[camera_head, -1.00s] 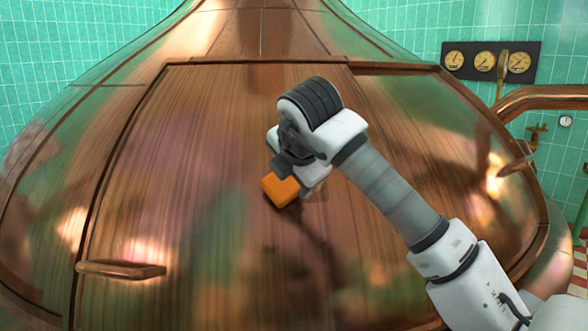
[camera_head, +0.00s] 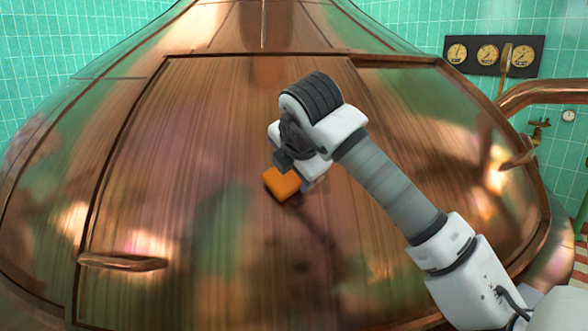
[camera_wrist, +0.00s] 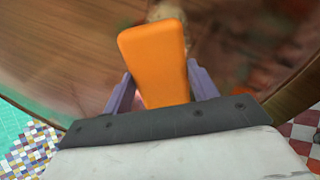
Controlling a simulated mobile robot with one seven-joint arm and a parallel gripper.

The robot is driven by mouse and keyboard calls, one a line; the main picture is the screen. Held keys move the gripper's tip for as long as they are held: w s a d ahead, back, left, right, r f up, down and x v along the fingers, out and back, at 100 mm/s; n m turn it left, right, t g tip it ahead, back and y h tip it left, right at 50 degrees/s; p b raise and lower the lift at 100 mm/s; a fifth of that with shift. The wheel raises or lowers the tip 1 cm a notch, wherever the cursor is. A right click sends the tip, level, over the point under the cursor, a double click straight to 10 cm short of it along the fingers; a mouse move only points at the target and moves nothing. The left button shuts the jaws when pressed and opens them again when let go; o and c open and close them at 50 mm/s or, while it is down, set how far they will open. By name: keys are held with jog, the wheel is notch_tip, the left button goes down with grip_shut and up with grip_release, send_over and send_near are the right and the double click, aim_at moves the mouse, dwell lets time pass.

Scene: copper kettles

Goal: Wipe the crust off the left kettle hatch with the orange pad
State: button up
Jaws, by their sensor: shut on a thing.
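The large copper kettle hatch (camera_head: 150,180) fills the middle of the head view, framed by a raised copper seam. My gripper (camera_head: 290,170) is shut on the orange pad (camera_head: 282,184), in front of the hatch's middle. In the wrist view the pad (camera_wrist: 155,60) stands up between the two purple fingers. I cannot tell whether the pad touches the copper. A small tan crust-like patch (camera_wrist: 167,10) shows just beyond the pad's tip in the wrist view, partly hidden by it. In the head view I cannot make out the crust clearly.
A copper handle (camera_head: 122,262) sticks out at the hatch's lower left. A gauge panel (camera_head: 493,56) and a copper pipe (camera_head: 550,92) are at the right, against the green tiled wall. The hatch surface left of my gripper is clear.

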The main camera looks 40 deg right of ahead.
aim_at(325, 177)
jog(key=shift+b+x, duration=0.4)
jog(key=shift+x, duration=0.45)
jog(key=shift+s+d, duration=0.1)
jog(key=shift+s+d+r, duration=0.1)
jog(key=shift+s+d, duration=0.4)
jog(key=shift+d, duration=0.2)
jog(key=shift+s+d+r, duration=0.1)
jog(key=shift+s+d, duration=0.4)
jog(key=shift+d, duration=0.25)
jog(key=shift+s+d+f+b, duration=0.15)
jog(key=shift+s+d+b, duration=0.25)
jog(key=shift+d, duration=0.4)
jog(key=shift+s+d+f+b, duration=0.15)
jog(key=shift+s+d, duration=0.3)
jog(key=shift+d, duration=0.4)
jog(key=shift+a+r, duration=0.1)
jog(key=shift+w+a+b, duration=0.55)
jog(key=shift+w+a, duration=0.1)
jog(key=shift+a, duration=0.4)
jog(key=shift+w+a+b, duration=0.55)
jog(key=shift+w+a, duration=0.1)
jog(key=shift+a, duration=0.4)
jog(key=shift+w+a+b, duration=0.55)
jog(key=shift+w+a, duration=0.1)
jog(key=shift+a, duration=0.4)
jog(key=shift+r, duration=0.1)
